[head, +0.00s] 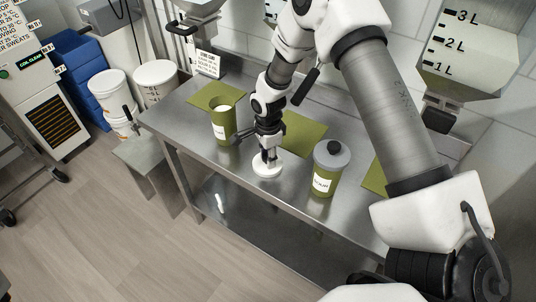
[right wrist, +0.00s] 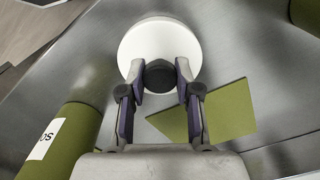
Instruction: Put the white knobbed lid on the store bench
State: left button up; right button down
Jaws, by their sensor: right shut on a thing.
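The white knobbed lid (head: 267,170) is a round white disc with a dark knob. It is level, on or very close to the steel store bench (head: 287,192), near the front edge between two green canisters; I cannot tell whether it touches the bench. My right gripper (head: 267,153) points down over the lid's middle. In the right wrist view, the white lid (right wrist: 158,42) shows beyond the fingers, and my right gripper (right wrist: 159,88) is shut on its dark knob. My left gripper is not in view.
An open-topped green canister (head: 222,128) stands left of the lid. A green canister (head: 323,180) with a grey lid (head: 331,154) stands right of it. Green mats (head: 303,133) lie behind. White buckets (head: 156,78) and blue crates (head: 78,62) stand beyond the bench's left end.

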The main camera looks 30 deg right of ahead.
jog(key=c, duration=0.8)
grip_release()
jog(key=shift+r, duration=0.1)
notch_tip(320, 180, up, 12)
jog(key=b, duration=0.2)
jog(key=shift+b, duration=0.4)
